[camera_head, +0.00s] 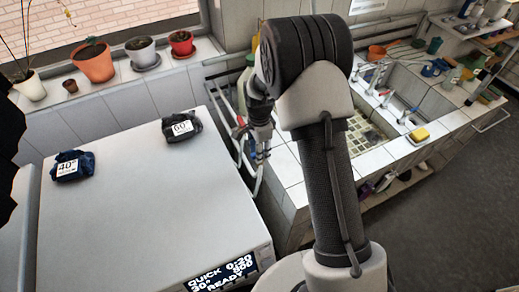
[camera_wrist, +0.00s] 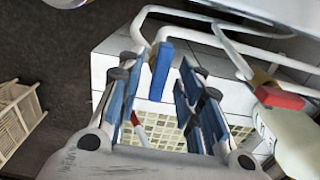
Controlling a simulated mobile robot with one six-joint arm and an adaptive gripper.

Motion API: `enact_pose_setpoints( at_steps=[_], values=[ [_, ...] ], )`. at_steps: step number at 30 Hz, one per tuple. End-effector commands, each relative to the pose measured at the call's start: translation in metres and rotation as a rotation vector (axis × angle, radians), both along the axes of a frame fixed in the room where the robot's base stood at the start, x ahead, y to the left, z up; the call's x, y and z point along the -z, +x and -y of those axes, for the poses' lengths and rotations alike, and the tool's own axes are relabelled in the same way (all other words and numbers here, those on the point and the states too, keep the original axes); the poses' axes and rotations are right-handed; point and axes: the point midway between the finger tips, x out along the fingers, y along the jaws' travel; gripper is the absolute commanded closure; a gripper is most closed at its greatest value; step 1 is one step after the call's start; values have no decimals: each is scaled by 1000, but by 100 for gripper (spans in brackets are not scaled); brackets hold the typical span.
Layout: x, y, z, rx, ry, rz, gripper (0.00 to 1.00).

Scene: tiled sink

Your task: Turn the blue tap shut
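The blue tap's flat lever (camera_wrist: 161,70) shows in the wrist view between the tips of my gripper (camera_wrist: 159,84). The fingers are spread, one on each side, with a visible gap to the lever; exact depth is unclear. A red tap lever (camera_wrist: 280,98) is to the right, outside the fingers. In the head view my gripper (camera_head: 260,143) points down beside white pipes at the white machine's right side. A red lever (camera_head: 241,122) shows just left of it. I cannot make out the blue lever clearly there, as my gripper and arm cover that area.
The white machine top (camera_head: 150,210) carries two dark cloth bundles, labelled 40 (camera_head: 70,166) and 60 (camera_head: 183,127). A tiled sink (camera_head: 365,132) is right of my arm. White pipes and a pale bottle (camera_wrist: 298,140) are close to my gripper. Potted plants line the sill.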

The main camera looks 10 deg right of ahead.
Motion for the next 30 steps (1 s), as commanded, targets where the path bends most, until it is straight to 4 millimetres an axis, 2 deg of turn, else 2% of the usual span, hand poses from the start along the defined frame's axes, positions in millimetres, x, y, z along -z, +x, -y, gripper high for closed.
enact_pose_setpoints(
  at_steps=[5, 18, 24, 30],
  values=[
    [-15, 1, 0, 0, 0, 3, 67],
    [-102, 1, 0, 0, 0, 4, 67],
    [-119, 0, 0, 0, 0, 1, 67],
    [-120, 0, 0, 0, 0, 0, 67]
  ],
)
